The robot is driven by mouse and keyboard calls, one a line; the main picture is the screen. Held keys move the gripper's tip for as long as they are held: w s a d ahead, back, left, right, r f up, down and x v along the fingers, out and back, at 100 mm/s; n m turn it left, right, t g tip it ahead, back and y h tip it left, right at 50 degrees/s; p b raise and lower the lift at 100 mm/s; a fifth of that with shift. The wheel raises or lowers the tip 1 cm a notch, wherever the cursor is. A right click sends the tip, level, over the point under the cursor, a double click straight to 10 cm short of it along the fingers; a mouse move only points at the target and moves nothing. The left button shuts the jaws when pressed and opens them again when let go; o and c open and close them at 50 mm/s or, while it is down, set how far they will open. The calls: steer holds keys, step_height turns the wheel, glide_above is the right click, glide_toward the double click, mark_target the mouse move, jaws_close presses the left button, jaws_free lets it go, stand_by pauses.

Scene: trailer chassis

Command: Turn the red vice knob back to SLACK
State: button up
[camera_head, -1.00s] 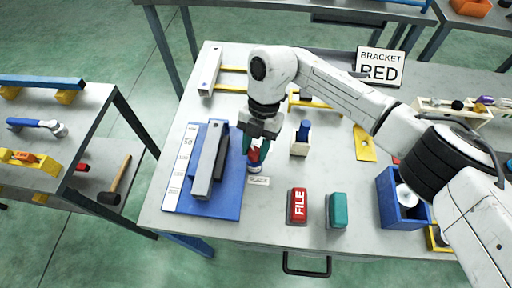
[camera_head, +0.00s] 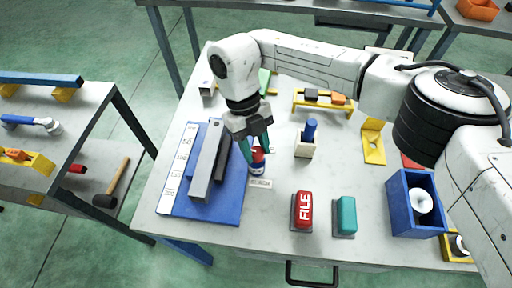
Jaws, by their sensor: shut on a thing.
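The red vice knob (camera_head: 257,156) sits at the right side of the grey vice on its blue base (camera_head: 217,212). Its lower part is blue. My gripper (camera_head: 252,153) is at the knob from above, with its teal fingers shut around it; the fingers partly hide the knob. A small label (camera_head: 260,183) lies just in front of the knob, its lettering too small to read surely here. The grey vice bars (camera_head: 207,165) stand left of the gripper.
A red FILE block (camera_head: 303,209) and a teal block (camera_head: 346,214) stand in front right. A blue bin (camera_head: 414,207) stands farther right. Bare tabletop lies between the label and the FILE block.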

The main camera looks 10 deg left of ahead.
steer(key=n+t, duration=0.1)
steer(key=n, duration=0.2)
steer(key=n+h+b, duration=0.1)
steer(key=n, duration=0.1)
steer(key=shift+s+n+t, duration=0.15)
steer(key=shift+n+t, duration=0.25)
steer(key=n+t, duration=0.1)
steer(key=n, duration=0.3)
steer(key=shift+s+t+h+b, duration=0.1)
steer(key=shift+t+h+b, duration=0.3)
steer(key=n+t, duration=0.1)
steer(key=n, duration=0.2)
steer(key=n+t+b, duration=0.1)
steer(key=n, duration=0.1)
steer(key=shift+s+n, duration=0.15)
steer(key=shift+n, duration=0.25)
steer(key=shift+n+t+y+b, duration=0.5)
steer(key=shift+n+t+y, duration=0.1)
steer(key=shift+n, duration=1.2)
steer(key=o, duration=1)
steer(key=shift+o, duration=0.2)
